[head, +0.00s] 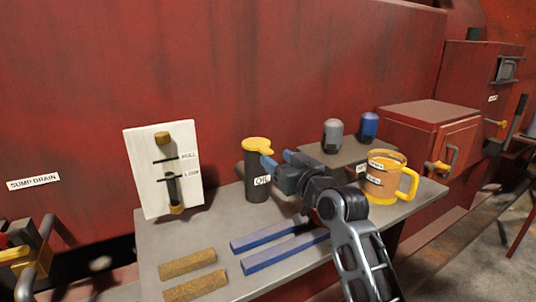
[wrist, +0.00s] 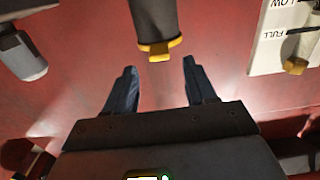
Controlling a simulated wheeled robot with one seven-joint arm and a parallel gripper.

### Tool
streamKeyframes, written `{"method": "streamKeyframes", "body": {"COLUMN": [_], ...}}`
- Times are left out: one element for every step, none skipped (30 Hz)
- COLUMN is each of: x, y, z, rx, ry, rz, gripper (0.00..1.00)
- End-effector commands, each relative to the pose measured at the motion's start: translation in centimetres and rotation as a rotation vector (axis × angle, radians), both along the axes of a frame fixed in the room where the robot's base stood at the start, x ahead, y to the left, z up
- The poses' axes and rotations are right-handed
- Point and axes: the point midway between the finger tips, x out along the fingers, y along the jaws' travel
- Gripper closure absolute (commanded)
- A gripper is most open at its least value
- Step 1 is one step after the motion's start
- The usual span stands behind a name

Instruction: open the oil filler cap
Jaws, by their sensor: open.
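The oil filler is a dark upright tube labelled OIL (head: 258,182), standing on the grey shelf. Its yellow cap (head: 256,144) sits on top, with a tab sticking out to the right. In the wrist view the tube (wrist: 156,18) appears upside down, and the yellow cap (wrist: 159,48) is just beyond the fingertips, roughly centred between them. My gripper (head: 279,161) is open and empty, its blue fingers pointing at the cap from the right. The fingertips also show in the wrist view (wrist: 159,68). One fingertip looks close to the tab; I cannot tell whether they touch.
A white level gauge (head: 144,172) stands left of the tube. Brown bars (head: 187,264) and blue bars (head: 272,234) lie on the shelf (head: 220,232). Grey (head: 333,136) and blue (head: 368,126) capped bottles and an orange mug (head: 382,182) are right. A red wall is behind.

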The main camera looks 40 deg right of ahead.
Motion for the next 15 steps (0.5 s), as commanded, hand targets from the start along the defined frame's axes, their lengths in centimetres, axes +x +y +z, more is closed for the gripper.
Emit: {"method": "streamKeyframes", "body": {"x": [0.8,1.3,1.8,2.2,2.6,3.0,3.2,3.5,3.7,3.9,4.0,4.1,4.1,4.1,4.2], "y": [-0.2,-0.3,-0.5,-0.6,-0.7,-0.8,-0.9,-1.0,-1.1,-1.1,-1.1,-1.2,-1.2,-1.2,-1.2], "z": [0.1,0.1,0.2,0.1,0.1,0.1,0.1,0.0,0.0,0.0,0.0,0.0,0.0,0.0,0.0], "rx": [0.000,0.000,-0.001,0.000,0.000,0.000,0.000,0.000,0.000,0.000,-0.001,-0.001,-0.001,-0.001,-0.001], "ry": [-0.001,-0.001,-0.002,-0.001,-0.001,-0.001,0.000,0.000,0.000,0.000,-0.001,-0.001,-0.001,-0.001,-0.001], "rz": [0.001,0.001,0.001,0.000,0.000,0.000,0.000,0.000,-0.001,-0.001,-0.001,-0.001,-0.001,-0.001,-0.001], "gripper": [0.45,0.45,0.45,0.45,0.45,0.45,0.45,0.45,0.45,0.45,0.45,0.45,0.45,0.45,0.45]}}
